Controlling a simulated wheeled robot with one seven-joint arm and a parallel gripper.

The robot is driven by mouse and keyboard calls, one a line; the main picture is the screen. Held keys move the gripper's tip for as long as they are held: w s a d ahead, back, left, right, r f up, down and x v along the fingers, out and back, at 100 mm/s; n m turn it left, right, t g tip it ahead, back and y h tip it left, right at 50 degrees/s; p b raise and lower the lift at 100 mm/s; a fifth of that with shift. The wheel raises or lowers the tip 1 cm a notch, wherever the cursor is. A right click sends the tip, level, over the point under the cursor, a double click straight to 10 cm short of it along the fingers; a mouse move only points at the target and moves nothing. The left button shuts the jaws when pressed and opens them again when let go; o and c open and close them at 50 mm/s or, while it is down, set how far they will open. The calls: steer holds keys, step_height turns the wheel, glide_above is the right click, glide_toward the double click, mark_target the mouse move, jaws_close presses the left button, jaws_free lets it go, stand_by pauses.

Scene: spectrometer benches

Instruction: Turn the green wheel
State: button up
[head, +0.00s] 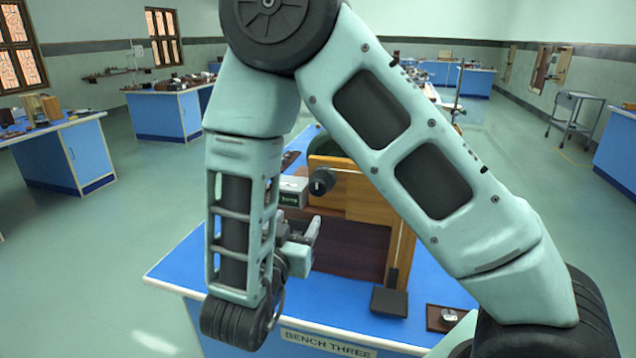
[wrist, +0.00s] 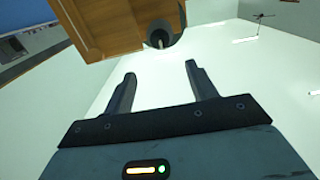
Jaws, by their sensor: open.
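My gripper (wrist: 160,72) is open and empty, with its two fingers apart in the wrist view. In the head view my gripper (head: 313,230) is partly hidden behind my own arm, in front of a wooden apparatus. A dark round knob (wrist: 158,36) on the apparatus lies just beyond the gap between the fingers, not touching them. The same knob (head: 322,182) shows at the upper left of the apparatus in the head view. I see no clearly green wheel. A dark green curved edge (head: 316,142) shows behind the apparatus, but I cannot tell what it is.
The wooden apparatus (head: 345,195) stands on a blue bench (head: 240,290) labelled BENCH THREE. A small grey box (head: 292,190) is left of the knob. A dark block (head: 389,302) and a small brown plate (head: 444,318) lie near the front. Open floor lies to the left.

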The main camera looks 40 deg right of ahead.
mark_target(317, 188)
steer(key=p+x, duration=0.5)
steer(key=x, duration=0.9)
steer(key=shift+w+d+r, duration=0.1)
steer(key=shift+w+d, duration=0.5)
steer(key=shift+d, duration=0.05)
jaws_close()
